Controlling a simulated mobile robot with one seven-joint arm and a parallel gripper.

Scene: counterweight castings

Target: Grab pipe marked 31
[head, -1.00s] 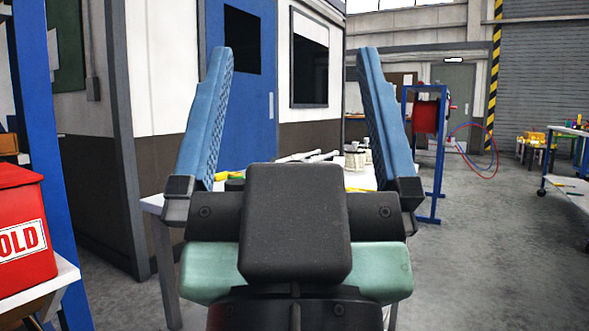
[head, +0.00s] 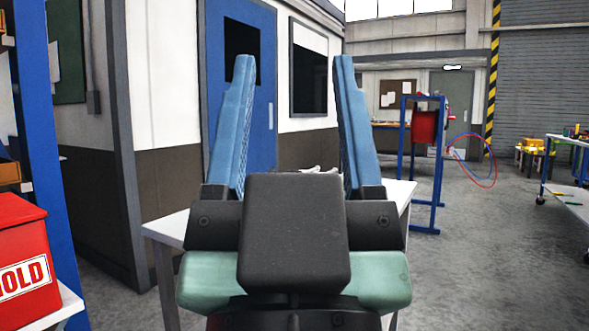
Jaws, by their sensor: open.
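My gripper (head: 293,62) is open in the middle of the head view, its two blue fingers upright and apart, with nothing between them. A white table (head: 165,229) stands behind and below it. Small pale shapes (head: 322,170) show just above the gripper body, between the fingers; they may be pipe ends on the table. No number can be read on them. My gripper hides most of the tabletop, so I cannot pick out the pipe marked 31.
A blue frame holding a red part (head: 424,127) stands beyond the table. A workbench (head: 570,205) is at the far right. Grey floor is open at the right.

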